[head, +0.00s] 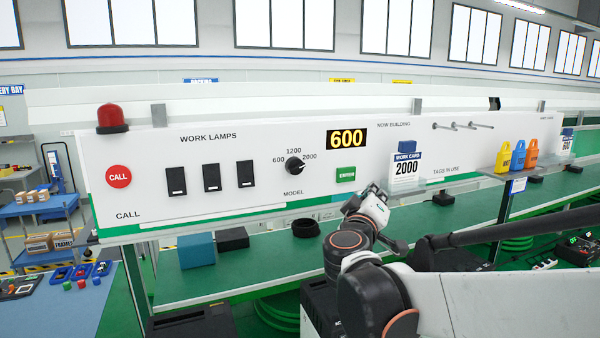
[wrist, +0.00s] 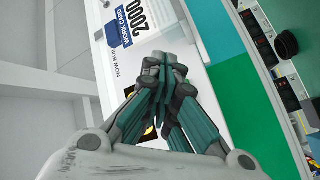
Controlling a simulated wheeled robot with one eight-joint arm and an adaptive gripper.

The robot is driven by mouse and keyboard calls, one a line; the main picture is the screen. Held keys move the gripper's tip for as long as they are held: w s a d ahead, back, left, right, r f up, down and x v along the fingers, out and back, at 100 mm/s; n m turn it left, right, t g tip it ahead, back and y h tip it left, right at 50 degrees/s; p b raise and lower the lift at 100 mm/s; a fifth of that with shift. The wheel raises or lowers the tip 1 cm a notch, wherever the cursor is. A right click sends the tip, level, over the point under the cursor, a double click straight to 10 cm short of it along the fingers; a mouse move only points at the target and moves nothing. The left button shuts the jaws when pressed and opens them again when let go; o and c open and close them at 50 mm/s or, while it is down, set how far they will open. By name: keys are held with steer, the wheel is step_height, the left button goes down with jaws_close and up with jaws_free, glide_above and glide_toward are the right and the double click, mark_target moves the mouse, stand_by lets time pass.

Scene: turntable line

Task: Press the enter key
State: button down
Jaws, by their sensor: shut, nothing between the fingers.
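The green enter key (head: 346,174) sits on the white panel (head: 240,195), below the black display (head: 347,138) that reads 600 in yellow. My gripper (head: 375,190) is just right of and below the key in the head view; I cannot tell its distance from the panel. In the wrist view my gripper (wrist: 172,68) is shut and empty, its fingertips together in front of the panel. The fingers cover part of the display there. The enter key does not show in the wrist view, likely hidden behind the fingers.
A model knob (head: 294,166), several black lamp switches (head: 211,178) and a red call button (head: 118,176) are left of the key. A work card (head: 405,170) reading 2000 hangs right of it. The green shelf (head: 270,262) below holds a blue box (head: 196,250).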

steer(key=b, duration=0.1)
glide_toward(353, 182)
steer(key=shift+w+d+r, duration=0.4)
steer(key=shift+w+d, duration=0.05)
steer(key=shift+d, duration=0.2)
steer(key=shift+w+d+r, duration=0.35)
steer(key=shift+w+d, duration=0.1)
steer(key=shift+d, duration=0.15)
steer(key=shift+w+d+r, duration=0.4)
steer(key=shift+w+d, duration=0.05)
steer(key=shift+d, duration=0.2)
steer(key=shift+w, duration=0.1)
steer(key=shift+w+a, duration=0.15)
steer(key=shift+w, duration=0.2)
steer(key=shift+w+a+b, duration=0.1)
steer(key=shift+w+b, duration=0.2)
steer(key=shift+b, duration=0.05)
stand_by(0.5)
steer(key=shift+s, duration=0.15)
steer(key=shift+s+d, duration=0.3)
steer(key=shift+s, duration=0.35)
steer(key=s, duration=0.2)
steer(key=s+d, duration=0.1)
steer(key=s, duration=0.2)
steer(key=shift+d, duration=0.25)
